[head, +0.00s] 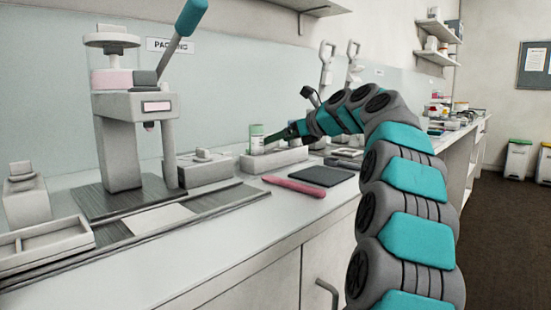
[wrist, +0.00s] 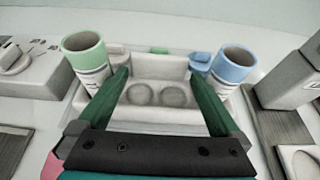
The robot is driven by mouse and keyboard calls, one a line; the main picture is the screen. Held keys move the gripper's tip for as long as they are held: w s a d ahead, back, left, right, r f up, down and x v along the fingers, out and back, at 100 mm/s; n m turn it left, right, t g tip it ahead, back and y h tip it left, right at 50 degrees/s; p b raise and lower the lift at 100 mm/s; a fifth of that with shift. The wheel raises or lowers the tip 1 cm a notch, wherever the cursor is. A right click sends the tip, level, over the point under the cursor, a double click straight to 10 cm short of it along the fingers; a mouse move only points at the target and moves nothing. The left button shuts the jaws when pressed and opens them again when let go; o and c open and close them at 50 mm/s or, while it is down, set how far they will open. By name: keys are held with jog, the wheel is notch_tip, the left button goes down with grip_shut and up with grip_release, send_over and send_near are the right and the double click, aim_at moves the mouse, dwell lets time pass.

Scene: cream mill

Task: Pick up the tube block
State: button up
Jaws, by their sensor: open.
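The tube block (wrist: 160,121) is a pale, long block with two round wells in its middle. A green-topped tube (wrist: 85,52) stands at its left end and a blue-topped tube (wrist: 233,66) at its right end in the wrist view. My gripper (wrist: 160,76) is open, its two green fingers spread over the block on either side of the wells, just inside the tubes. I cannot tell whether they touch it. In the head view the block (head: 285,160) sits on the counter below my gripper (head: 271,138), and the green-topped tube (head: 256,138) shows at its left; my gripper hides part of it.
A grey press (head: 122,140) with a teal lever stands to the left, with a grey block (head: 205,168) beside it. A pink tool (head: 293,187) and a dark mat (head: 322,175) lie in front of the tube block. The counter's front edge is near them.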

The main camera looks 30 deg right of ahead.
aim_at(270, 148)
jog(key=x, duration=0.4)
jog(key=shift+w, duration=0.15)
jog(key=shift+a, duration=0.1)
jog(key=c, duration=1.5)
jog(key=shift+r, duration=0.1)
jog(key=shift+r+p, duration=0.65)
jog(key=shift+r, duration=1.2)
jog(key=shift+s+a, duration=0.2)
jog(key=shift+s, duration=0.65)
jog(key=s+a, duration=0.1)
jog(key=s, duration=0.3)
jog(key=s+a+r, duration=0.1)
jog(key=s, duration=0.4)
jog(key=s+a, duration=0.1)
jog(key=s, duration=0.4)
jog(key=shift+a+r, duration=0.15)
jog(key=shift+a, duration=0.15)
